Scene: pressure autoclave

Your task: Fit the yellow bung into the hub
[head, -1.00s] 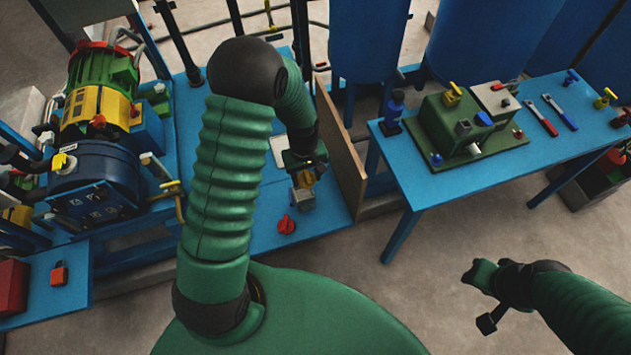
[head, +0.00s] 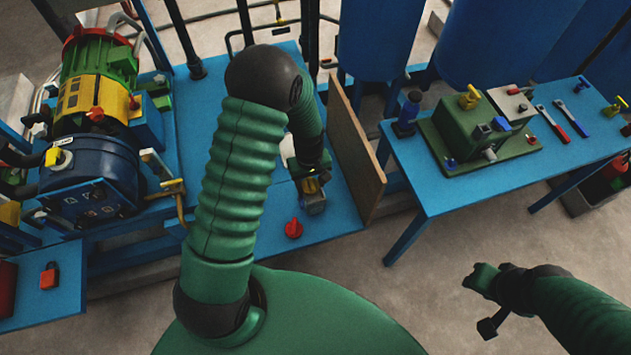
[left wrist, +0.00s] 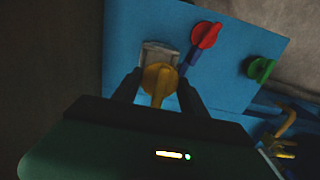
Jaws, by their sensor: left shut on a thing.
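The yellow bung (head: 311,186) is between the fingers of my left gripper (head: 308,178), which is shut on it. In the left wrist view the bung (left wrist: 160,79) shows its rounded yellow head between the two dark fingers. The grey block that appears to be the hub (head: 315,204) stands on the blue bench, right at the bung. In the left wrist view the hub (left wrist: 160,53) is partly hidden behind the bung, so I cannot tell whether the bung is in its opening. My right gripper (head: 482,277) hangs over open floor, away from the benches; its jaws are unclear.
A red knob (head: 293,228) lies on the bench near the hub; a green knob (left wrist: 261,68) shows in the left wrist view. A brown upright board (head: 356,150) stands close to the right. A second blue table (head: 440,190) holds a green machine (head: 465,138).

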